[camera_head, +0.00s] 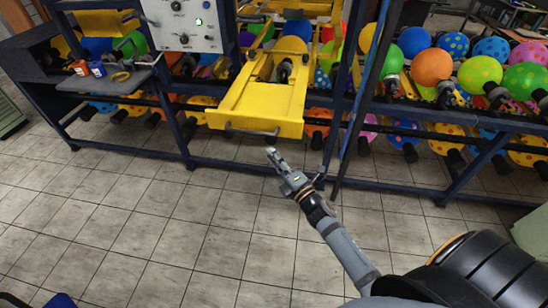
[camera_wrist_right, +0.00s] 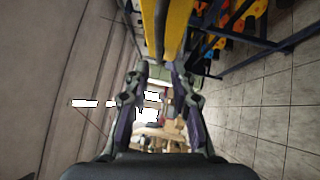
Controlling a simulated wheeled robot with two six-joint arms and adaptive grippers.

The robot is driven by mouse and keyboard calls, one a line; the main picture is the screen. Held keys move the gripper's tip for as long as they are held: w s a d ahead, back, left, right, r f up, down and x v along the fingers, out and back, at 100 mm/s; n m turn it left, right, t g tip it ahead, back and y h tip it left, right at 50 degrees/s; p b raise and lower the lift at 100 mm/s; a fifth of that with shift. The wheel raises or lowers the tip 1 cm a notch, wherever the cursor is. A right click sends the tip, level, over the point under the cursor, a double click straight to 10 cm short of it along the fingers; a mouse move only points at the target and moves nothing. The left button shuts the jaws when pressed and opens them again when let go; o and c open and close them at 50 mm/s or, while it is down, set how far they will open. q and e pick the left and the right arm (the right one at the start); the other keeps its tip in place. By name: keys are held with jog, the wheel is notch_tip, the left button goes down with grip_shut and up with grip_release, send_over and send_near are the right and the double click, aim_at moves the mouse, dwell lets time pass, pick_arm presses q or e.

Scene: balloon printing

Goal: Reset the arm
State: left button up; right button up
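My right arm (camera_head: 345,250) reaches up from the lower right in the head view. Its gripper (camera_head: 275,160) hangs over the tiled floor, in front of the yellow pull-out frame (camera_head: 232,105) and its dark handle (camera_head: 250,132). A gap shows between them in the picture. In the right wrist view the two fingers of this gripper (camera_wrist_right: 160,78) stand apart with nothing between them. A yellow bar (camera_wrist_right: 178,30) shows beyond the fingertips. My left gripper is in neither view.
A dark blue rack holds many colourful balloons, such as an orange one (camera_head: 432,67). A white control panel (camera_head: 184,22) with knobs and a green light is at the upper left. A side shelf (camera_head: 110,82) holds small cups. The tiled floor (camera_head: 120,220) in front is clear.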

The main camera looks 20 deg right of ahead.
dwell(0.3)
jog(key=s+d+f+m+g+h+b, duration=0.1)
jog(key=s+d+f+m+g, duration=0.2)
jog(key=f, duration=0.9)
jog(key=s+d+f+m+g+h, duration=0.15)
jog(key=s+f+m, duration=0.3)
jog(key=f, duration=0.65)
jog(key=s+d+f+m+g+h+b, duration=0.1)
jog(key=s+d+f+m+g+h, duration=0.2)
jog(key=f, duration=0.9)
jog(key=s+f+m+g, duration=0.3)
jog(key=s+f, duration=0.4)
jog(key=s, duration=0.4)
jog(key=s+a+f+m+g+b, duration=0.1)
jog(key=s+f+m+g, duration=0.3)
jog(key=s+f, duration=0.3)
jog(key=s+f+m+g, duration=0.3)
jog(key=s+f, duration=0.4)
jog(key=s, duration=0.8)
jog(key=shift+s+a+f+m+y+b, duration=0.25)
jog(key=shift+s+m+y+b, duration=0.15)
jog(key=shift+m, duration=0.25)
